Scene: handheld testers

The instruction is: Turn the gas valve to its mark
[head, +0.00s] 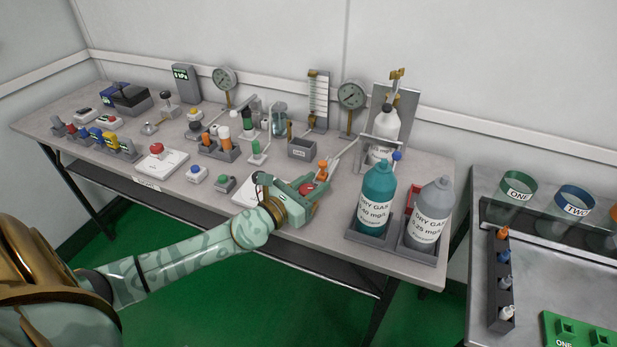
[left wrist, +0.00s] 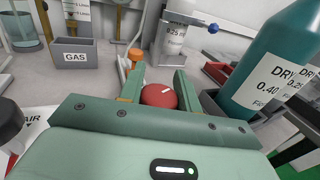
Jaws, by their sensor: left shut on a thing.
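The gas valve appears to be the round red knob (head: 307,188) at the front of the bench. In the left wrist view the red knob (left wrist: 158,97) sits between my two green fingers, with a short white line on its top pointing up and right. My left gripper (head: 309,186) is shut on this knob. The plate under the knob and any mark on it are hidden by my gripper. My right gripper is not in view.
A teal DRY GAS bottle (head: 375,199) and a grey one (head: 431,213) stand close right of my gripper. An orange-topped fitting (head: 322,170) is just behind it. A white plate (head: 247,194) lies to its left, and a grey GAS box (left wrist: 84,52) stands behind.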

